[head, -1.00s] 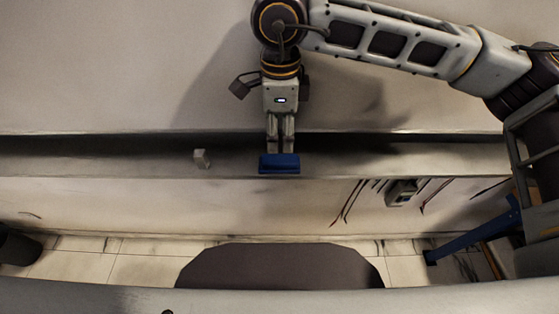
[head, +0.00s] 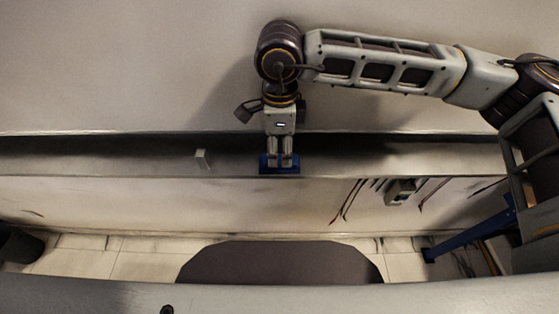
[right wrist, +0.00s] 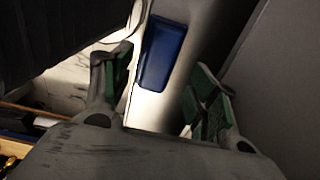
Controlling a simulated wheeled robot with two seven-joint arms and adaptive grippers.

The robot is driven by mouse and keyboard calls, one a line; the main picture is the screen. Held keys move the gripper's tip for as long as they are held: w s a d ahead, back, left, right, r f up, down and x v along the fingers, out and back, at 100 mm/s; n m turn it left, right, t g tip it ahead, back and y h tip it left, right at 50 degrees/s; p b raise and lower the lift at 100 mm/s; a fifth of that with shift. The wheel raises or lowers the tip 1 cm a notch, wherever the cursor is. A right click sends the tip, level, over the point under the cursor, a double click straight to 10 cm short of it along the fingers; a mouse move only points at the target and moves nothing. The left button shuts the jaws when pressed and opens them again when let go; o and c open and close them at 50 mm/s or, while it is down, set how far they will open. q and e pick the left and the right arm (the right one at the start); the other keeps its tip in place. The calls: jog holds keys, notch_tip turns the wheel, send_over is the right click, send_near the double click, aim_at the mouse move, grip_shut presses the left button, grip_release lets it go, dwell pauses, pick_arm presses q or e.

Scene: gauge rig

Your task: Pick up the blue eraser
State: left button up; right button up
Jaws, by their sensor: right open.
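The blue eraser (head: 268,170) lies on the narrow grey ledge (head: 350,160) in the head view, partly hidden behind my right gripper's fingers. In the right wrist view the eraser (right wrist: 163,55) lies on the pale ledge, ahead of and between the two green-padded fingers. My right gripper (head: 280,165) points down at the eraser from above in the head view. In the right wrist view the right gripper (right wrist: 158,98) is open, with nothing between its fingertips. My left gripper is in neither view.
A small pale block (head: 201,158) stands on the ledge to the left of the eraser. A wall rises behind the ledge. Below its front hang dark cables and a small grey box (head: 401,192). A dark bin (head: 15,248) stands at the lower left.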

aim_at(279, 159)
jog(key=shift+s+f+p, duration=0.1)
jog(key=shift+f+p, duration=0.25)
jog(key=shift+f, duration=1.55)
jog(key=c, duration=1.1)
jog(key=shift+r, duration=0.1)
jog(key=shift+r+b, duration=1)
jog(key=shift+r, duration=3.95)
